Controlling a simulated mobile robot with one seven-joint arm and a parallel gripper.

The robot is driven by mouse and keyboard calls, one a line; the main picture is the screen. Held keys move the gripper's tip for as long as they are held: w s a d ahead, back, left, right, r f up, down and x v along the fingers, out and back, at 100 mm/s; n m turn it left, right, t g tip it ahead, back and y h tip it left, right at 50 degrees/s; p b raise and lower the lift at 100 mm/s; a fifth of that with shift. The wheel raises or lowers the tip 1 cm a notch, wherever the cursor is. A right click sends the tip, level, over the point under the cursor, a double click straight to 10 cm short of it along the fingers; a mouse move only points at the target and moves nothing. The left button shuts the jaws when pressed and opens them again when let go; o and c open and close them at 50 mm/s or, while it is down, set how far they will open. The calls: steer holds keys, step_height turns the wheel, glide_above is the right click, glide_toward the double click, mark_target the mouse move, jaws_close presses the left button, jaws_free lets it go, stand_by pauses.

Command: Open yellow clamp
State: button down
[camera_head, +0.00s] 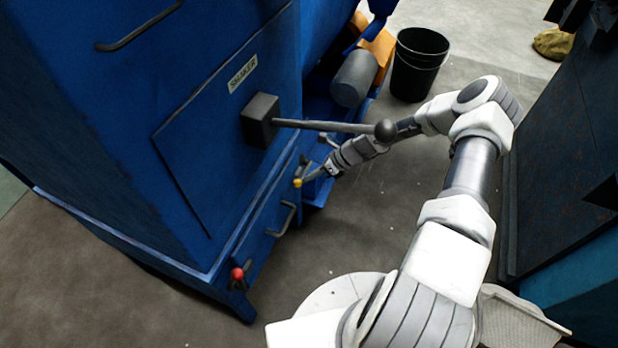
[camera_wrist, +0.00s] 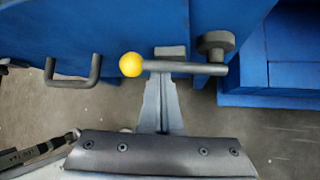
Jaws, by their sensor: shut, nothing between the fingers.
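The yellow clamp shows as a small yellow knob (camera_head: 298,183) on the lower blue panel in the head view, at the tip of my gripper. In the wrist view the yellow ball (camera_wrist: 131,64) sits on the left end of a grey bar (camera_wrist: 190,68), which runs level to a dark round pivot (camera_wrist: 215,42) on the right. My gripper (camera_wrist: 170,52) is shut and empty.
A grey handle (camera_wrist: 73,72) stands left of the clamp on the panel. A red-knobbed clamp (camera_head: 237,274) is at the panel's lower left. A long lever with a dark ball (camera_head: 385,130) sticks out above my forearm. A black bin (camera_head: 418,64) stands behind; floor space lies at right.

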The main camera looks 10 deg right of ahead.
steer(key=shift+w+d+r+m+g+y+b, duration=0.1)
steer(key=shift+w+r+m+g+y+b, duration=0.2)
steer(key=shift+r+g+y, duration=0.2)
steer(key=shift+w+r+m+g+y+b, duration=0.1)
steer(key=shift+w+r+m+g+y, duration=0.05)
steer(key=shift+r+m+g+y, duration=0.35)
steer(key=shift+w+r+g, duration=0.15)
steer(key=shift+g, duration=0.15)
steer(key=shift+w+d+r, duration=0.3)
steer(key=shift+w+r, duration=0.05)
steer(key=shift+r, duration=0.2)
steer(key=w+d+b, duration=0.1)
steer(key=w+r+m+g+y+b, duration=0.1)
steer(key=b, duration=0.1)
steer(key=w+d+y+b, duration=0.1)
steer(key=b, duration=0.1)
steer(key=shift+w+d+r+g, duration=0.15)
steer(key=shift+w+d+g, duration=0.15)
steer(key=shift+d, duration=0.05)
steer(key=shift+r, duration=0.1)
steer(key=shift+d, duration=0.15)
steer(key=s+p+v, duration=0.1)
steer(key=v, duration=1)
steer(key=shift+w+d, duration=0.25)
steer(key=shift+w, duration=0.05)
